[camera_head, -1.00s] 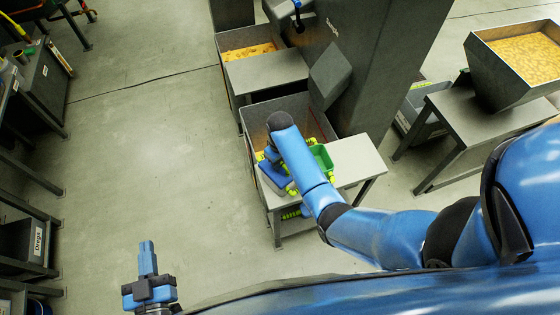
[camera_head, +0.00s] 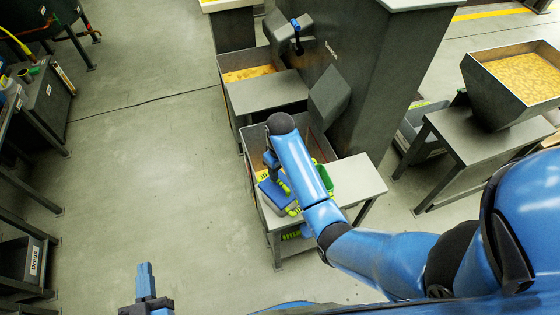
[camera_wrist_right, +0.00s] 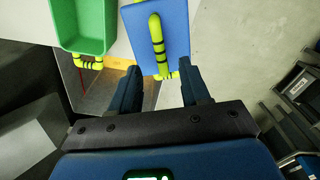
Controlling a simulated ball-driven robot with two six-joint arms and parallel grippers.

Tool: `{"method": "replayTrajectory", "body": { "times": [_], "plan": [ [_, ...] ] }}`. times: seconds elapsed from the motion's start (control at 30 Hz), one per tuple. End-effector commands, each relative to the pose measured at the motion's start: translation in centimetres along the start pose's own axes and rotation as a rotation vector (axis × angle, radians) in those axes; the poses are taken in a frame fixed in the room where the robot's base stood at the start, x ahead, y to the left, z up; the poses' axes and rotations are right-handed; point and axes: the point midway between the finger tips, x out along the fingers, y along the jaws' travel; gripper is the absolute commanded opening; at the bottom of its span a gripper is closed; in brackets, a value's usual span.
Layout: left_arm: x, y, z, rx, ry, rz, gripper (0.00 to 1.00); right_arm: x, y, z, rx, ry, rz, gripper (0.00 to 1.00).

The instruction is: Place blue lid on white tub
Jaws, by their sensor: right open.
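The blue lid (camera_wrist_right: 177,32) has a yellow-green bar handle with black bands. It lies on the pale table (camera_head: 352,178), and it also shows in the head view (camera_head: 274,194). My right gripper (camera_wrist_right: 160,74) is open, its two fingers spread to either side of the handle's lower end in the picture; it appears empty. I cannot tell its height above the lid. In the head view my right forearm covers most of that gripper. I cannot make out a white tub in either view. My left gripper (camera_head: 146,280) is low at the left, away from the table; its jaw opening is unclear.
A green tub (camera_wrist_right: 84,22) with yellow-green handles stands beside the lid. A grey open bin (camera_head: 249,150) adjoins the table, with a machine column (camera_head: 375,75) behind. A hopper of yellow material (camera_head: 515,85) stands at right. The floor left of the table is clear.

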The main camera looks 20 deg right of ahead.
Motion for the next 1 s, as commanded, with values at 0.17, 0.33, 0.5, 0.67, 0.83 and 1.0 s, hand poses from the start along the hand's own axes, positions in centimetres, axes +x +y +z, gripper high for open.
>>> {"method": "replayTrajectory", "body": {
  "times": [0.17, 0.33, 0.5, 0.67, 0.83, 1.0],
  "plan": [
    [0.0, 0.0, 0.3, 0.0, 0.0, 0.0, 0.0, -2.9, 0.0, -0.1, 0.0, 0.004, 0.001, 0.46],
    [0.0, 0.0, 0.4, 0.0, 0.0, 0.0, 0.0, -4.5, 0.0, -0.1, 0.0, 0.001, 0.0, 0.46],
    [0.0, 0.0, 0.5, 0.0, 0.0, 0.0, 0.0, -5.0, 0.0, 0.0, 0.0, 0.001, 0.0, 0.46],
    [0.0, 0.0, 0.5, 0.0, 0.0, 0.0, 0.0, -3.7, 0.1, 0.4, 0.011, 0.037, 0.011, 0.46],
    [0.0, 0.0, 0.5, 0.0, 0.0, 0.0, 0.0, 0.1, 0.2, 1.9, 0.053, 0.173, 0.052, 0.46],
    [0.0, 0.0, 0.5, 0.0, 0.0, 0.0, 0.0, 3.4, 0.1, 4.6, 0.114, 0.388, 0.111, 0.46]
  ]
}}
